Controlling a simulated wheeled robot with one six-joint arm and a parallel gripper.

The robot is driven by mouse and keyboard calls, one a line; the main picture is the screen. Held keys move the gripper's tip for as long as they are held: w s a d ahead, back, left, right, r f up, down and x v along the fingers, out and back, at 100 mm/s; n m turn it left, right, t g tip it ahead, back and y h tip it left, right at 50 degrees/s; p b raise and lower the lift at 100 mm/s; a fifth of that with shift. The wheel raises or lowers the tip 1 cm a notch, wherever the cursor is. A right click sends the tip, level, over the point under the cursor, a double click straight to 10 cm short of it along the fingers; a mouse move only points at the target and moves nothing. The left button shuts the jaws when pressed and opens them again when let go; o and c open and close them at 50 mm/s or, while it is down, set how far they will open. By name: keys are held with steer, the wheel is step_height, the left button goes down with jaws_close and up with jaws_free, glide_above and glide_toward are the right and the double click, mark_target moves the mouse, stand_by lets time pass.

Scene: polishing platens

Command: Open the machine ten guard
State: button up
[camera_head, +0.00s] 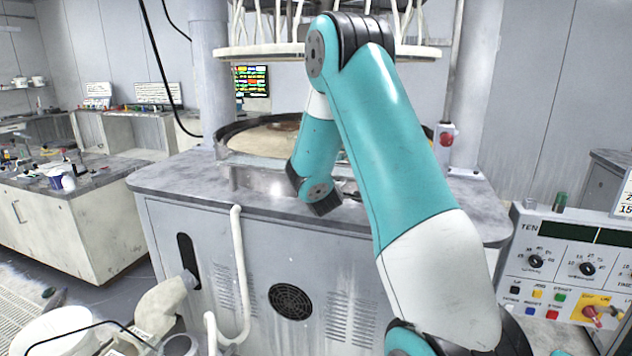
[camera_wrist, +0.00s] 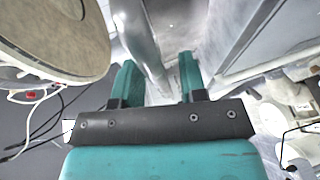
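The machine labelled TEN has a grey cabinet (camera_head: 165,220) with a worktop and a round platen (camera_head: 265,138) in a dark rim. Its control panel (camera_head: 560,265) is at the right. A shiny metal piece (camera_head: 262,181) stands at the platen's front edge; I cannot tell for certain whether it is the guard. My gripper is low over the worktop by the platen's front, largely hidden by my arm in the head view. In the wrist view my gripper (camera_wrist: 158,80) has its two teal fingers apart. A pale grey bar (camera_wrist: 143,40) shows between and beyond them; I see no contact.
A ring with white hoses (camera_head: 260,50) hangs above the platen between two grey columns (camera_head: 212,80). A white pipe (camera_head: 240,270) runs down the cabinet front. A red button (camera_head: 446,138) is on the right column. A side bench (camera_head: 50,215) stands left.

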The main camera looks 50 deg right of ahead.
jaws_close()
step_height(320, 180, up, 3)
steer(key=shift+d+p, duration=0.15)
steer(key=shift+p, duration=0.95)
steer(key=shift+f, duration=0.1)
steer(key=shift+o, duration=0.4)
jaws_free()
steer(key=b+v, duration=1.1)
steer(key=v, duration=0.6)
